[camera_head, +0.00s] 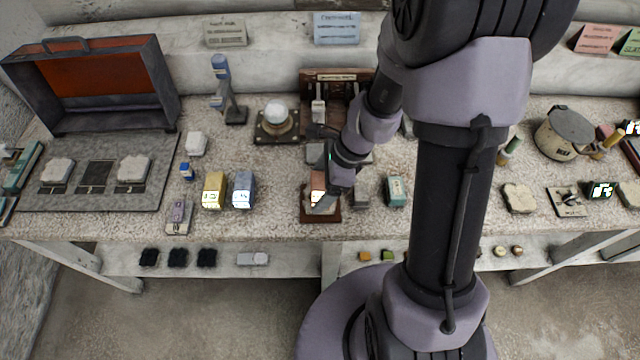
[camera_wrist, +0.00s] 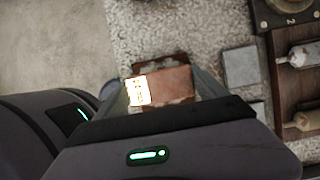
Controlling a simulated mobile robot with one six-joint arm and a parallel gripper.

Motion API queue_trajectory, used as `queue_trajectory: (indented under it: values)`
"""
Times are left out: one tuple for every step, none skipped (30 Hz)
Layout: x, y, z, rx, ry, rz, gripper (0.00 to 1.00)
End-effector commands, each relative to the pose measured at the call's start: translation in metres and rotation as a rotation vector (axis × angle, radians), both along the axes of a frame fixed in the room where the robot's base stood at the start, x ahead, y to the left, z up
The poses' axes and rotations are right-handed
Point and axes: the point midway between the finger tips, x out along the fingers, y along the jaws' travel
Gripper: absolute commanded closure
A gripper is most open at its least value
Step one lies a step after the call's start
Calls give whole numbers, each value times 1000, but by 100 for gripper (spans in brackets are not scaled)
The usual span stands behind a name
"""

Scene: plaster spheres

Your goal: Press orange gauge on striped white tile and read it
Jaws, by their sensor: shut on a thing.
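My gripper (camera_head: 320,200) is shut on the orange gauge (camera_head: 318,182) near the front of the table, left of my arm. In the wrist view the orange gauge (camera_wrist: 172,83) sits between the fingers, with its lit display (camera_wrist: 139,92) at the left end. The digits are too small and bright to read. Under the gauge is a brown tray (camera_head: 333,216), which also shows in the wrist view (camera_wrist: 176,61). A pale surface partly shows in it, but the gauge and fingers hide most of it. I cannot make out stripes, or whether the gauge touches it.
A yellow gauge (camera_head: 214,190), a blue gauge (camera_head: 243,189) and a teal block (camera_head: 396,190) stand nearby. White tiles lie on a grey mat (camera_head: 95,198) at left; another white tile (camera_head: 518,198) lies at right. A round-topped fixture (camera_head: 276,122) and brown rack (camera_head: 338,88) stand behind.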

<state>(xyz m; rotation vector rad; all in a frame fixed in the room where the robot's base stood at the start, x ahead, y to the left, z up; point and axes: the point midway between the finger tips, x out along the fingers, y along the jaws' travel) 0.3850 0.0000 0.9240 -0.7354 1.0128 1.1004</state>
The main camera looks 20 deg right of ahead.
Motion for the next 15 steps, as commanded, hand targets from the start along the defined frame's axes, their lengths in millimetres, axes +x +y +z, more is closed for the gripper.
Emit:
queue_trajectory:
  values:
    - [0, 0, 0, 0, 0, 0, 51]
    - [0, 0, 0, 0, 0, 0, 51]
    - [0, 0, 0, 0, 0, 0, 51]
    - [0, 0, 0, 0, 0, 0, 51]
    - [0, 0, -1, 0, 0, 0, 51]
    - [0, 0, -1, 0, 0, 0, 51]
    - [0, 0, -1, 0, 0, 0, 51]
    - [0, 0, -2, 0, 0, 0, 51]
    - [0, 0, -2, 0, 0, 0, 51]
    - [0, 0, -3, 0, 0, 0, 51]
    - [0, 0, -3, 0, 0, 0, 51]
    - [0, 0, -4, 0, 0, 0, 51]
    - [0, 0, -4, 0, 0, 0, 51]
    - [0, 0, -4, 0, 0, 0, 51]
    - [0, 0, -5, 0, 0, 0, 51]
